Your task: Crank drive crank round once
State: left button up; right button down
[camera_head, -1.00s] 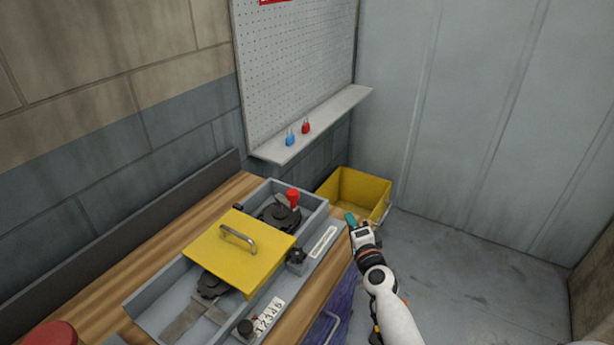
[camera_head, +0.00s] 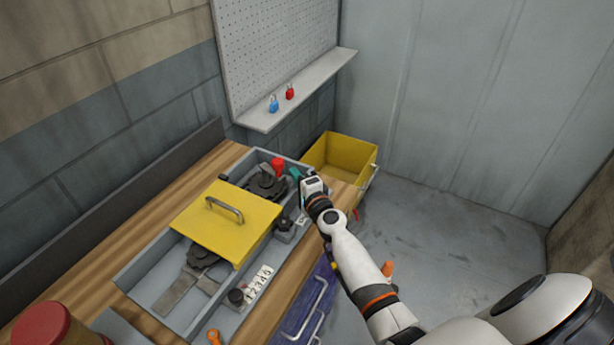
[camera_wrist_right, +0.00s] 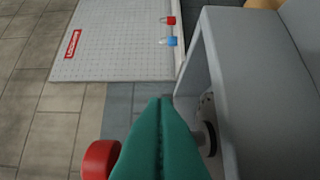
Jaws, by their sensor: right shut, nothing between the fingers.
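The drive crank is a dark disc with an upright red knob (camera_head: 277,164) at the far end of the grey machine box (camera_head: 150,285). The knob also shows in the right wrist view (camera_wrist_right: 101,158), at the lower left beside the fingers. My right gripper (camera_head: 295,174) has teal fingers, pressed together and empty. In the head view it is just right of the knob, over the box's far right wall. In the wrist view a gap between the fingertips (camera_wrist_right: 160,105) and the knob cannot be made out clearly. My left gripper is out of view.
A yellow cover (camera_head: 225,215) with a handle lies over the box's middle. A yellow bin (camera_head: 340,155) stands beyond the bench's far end. A shelf (camera_head: 300,95) holds a blue padlock (camera_head: 273,104) and a red padlock (camera_head: 290,91). A red-lidded container (camera_head: 42,325) is at lower left.

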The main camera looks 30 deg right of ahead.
jog(key=shift+s+a+r, duration=0.25)
jog(key=shift+s+a, duration=0.1)
jog(key=shift+a, duration=0.35)
jog(key=shift+f, duration=0.1)
jog(key=shift+w, duration=0.1)
jog(key=shift+s+a, duration=0.35)
jog(key=shift+a, duration=0.35)
jog(key=shift+d, duration=0.1)
